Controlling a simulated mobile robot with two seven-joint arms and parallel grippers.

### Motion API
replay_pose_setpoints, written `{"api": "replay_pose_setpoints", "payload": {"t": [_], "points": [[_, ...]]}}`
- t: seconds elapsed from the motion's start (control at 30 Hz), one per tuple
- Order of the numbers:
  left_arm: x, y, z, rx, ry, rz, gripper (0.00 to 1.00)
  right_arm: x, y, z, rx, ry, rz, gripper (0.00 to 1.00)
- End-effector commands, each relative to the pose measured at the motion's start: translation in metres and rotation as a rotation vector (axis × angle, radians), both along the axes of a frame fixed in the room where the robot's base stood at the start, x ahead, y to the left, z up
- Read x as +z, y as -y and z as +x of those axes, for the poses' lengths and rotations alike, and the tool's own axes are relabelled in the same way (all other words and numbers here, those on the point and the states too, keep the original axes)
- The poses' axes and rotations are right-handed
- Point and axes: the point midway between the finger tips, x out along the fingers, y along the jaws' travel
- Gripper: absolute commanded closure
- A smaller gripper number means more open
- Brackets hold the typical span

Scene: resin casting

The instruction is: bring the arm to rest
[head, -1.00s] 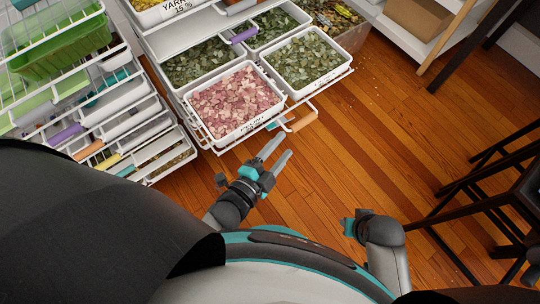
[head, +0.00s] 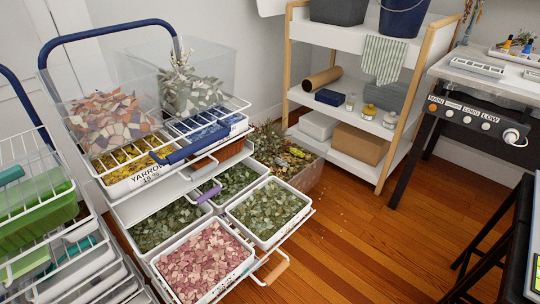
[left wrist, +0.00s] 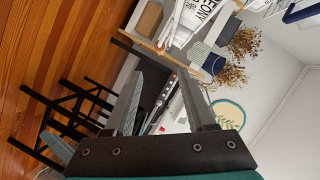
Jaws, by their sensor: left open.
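My left gripper (left wrist: 160,82) shows in the left wrist view with its two fingers apart and nothing between them. Its fingers point across the room toward a shelf and a dark bench, well apart from them. Neither arm shows in the head view, so the arm's pose relative to the cart cannot be seen there. My right gripper is in neither current view.
A wire cart stands at left, its lower drawer pulled out with a bin of pink chips (head: 205,262) and a bin of green chips (head: 268,210). A wooden shelf (head: 345,145) and workbench (head: 490,85) stand behind. Wooden floor (head: 365,250) is clear between cart and stools.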

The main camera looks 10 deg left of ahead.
Motion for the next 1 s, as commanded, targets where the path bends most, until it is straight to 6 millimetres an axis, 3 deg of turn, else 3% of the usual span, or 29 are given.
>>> {"api": "replay_pose_setpoints", "payload": {"t": [0.17,0.37,0.5,0.7,0.9,1.0], "points": [[-0.014,-0.004,-0.002,0.024,-0.064,-0.032,0.44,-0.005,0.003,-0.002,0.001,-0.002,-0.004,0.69],[-0.079,-0.031,-0.021,0.168,-0.365,-0.161,0.44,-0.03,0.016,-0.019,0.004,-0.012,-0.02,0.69],[-0.13,-0.06,-0.052,0.332,-0.619,-0.25,0.44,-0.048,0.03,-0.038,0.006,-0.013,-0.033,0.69],[-0.18,-0.11,-0.112,0.618,-0.937,-0.336,0.44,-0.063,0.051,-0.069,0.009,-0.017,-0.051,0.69],[-0.199,-0.148,-0.162,0.856,-1.125,-0.376,0.44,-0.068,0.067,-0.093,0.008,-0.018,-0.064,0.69],[-0.202,-0.156,-0.174,0.916,-1.165,-0.385,0.44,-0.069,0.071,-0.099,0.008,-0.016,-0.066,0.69]]}}
